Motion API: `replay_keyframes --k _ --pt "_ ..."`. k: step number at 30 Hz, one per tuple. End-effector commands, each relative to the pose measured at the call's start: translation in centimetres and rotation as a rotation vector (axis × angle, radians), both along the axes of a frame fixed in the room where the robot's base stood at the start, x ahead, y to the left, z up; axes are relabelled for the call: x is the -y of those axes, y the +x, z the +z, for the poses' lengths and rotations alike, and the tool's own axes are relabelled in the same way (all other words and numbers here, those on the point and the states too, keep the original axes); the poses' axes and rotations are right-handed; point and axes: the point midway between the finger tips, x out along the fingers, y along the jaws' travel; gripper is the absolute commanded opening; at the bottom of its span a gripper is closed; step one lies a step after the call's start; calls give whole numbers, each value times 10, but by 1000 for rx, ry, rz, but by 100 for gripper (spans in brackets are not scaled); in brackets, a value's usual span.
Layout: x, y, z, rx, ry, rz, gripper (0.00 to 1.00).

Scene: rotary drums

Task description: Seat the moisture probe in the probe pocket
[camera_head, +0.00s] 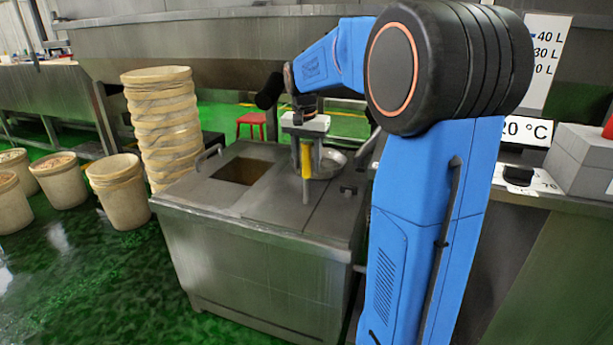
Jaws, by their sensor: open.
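My gripper (307,168) points down over the right part of a steel cabinet top (275,205). Its jaws are open around or just behind a slim upright object with a yellow upper part (306,157) and a thin grey lower end. This looks like the moisture probe. I cannot tell whether the jaws touch it, or whether its lower end rests on the top or sits in something. I cannot make out the probe pocket for certain. A dark square opening (243,170) shows in the cabinet top, left of my gripper.
A shiny metal bowl (331,161) is just behind and right of my gripper. A grey box (580,160) lies on the right counter.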

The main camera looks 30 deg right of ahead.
Motion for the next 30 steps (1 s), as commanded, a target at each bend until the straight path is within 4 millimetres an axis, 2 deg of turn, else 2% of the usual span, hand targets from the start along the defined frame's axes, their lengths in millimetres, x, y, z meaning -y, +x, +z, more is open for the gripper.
replay_keyframes --k 8,9,14,23,26,30 --pt "0 0 -4 0 0 0 42" --pt "0 0 -4 0 0 0 37" --pt "0 0 -4 0 0 0 0" --pt "0 1 -2 1 0 0 0" --pt "0 1 5 2 -1 0 0" --pt "0 1 26 3 -1 0 0"
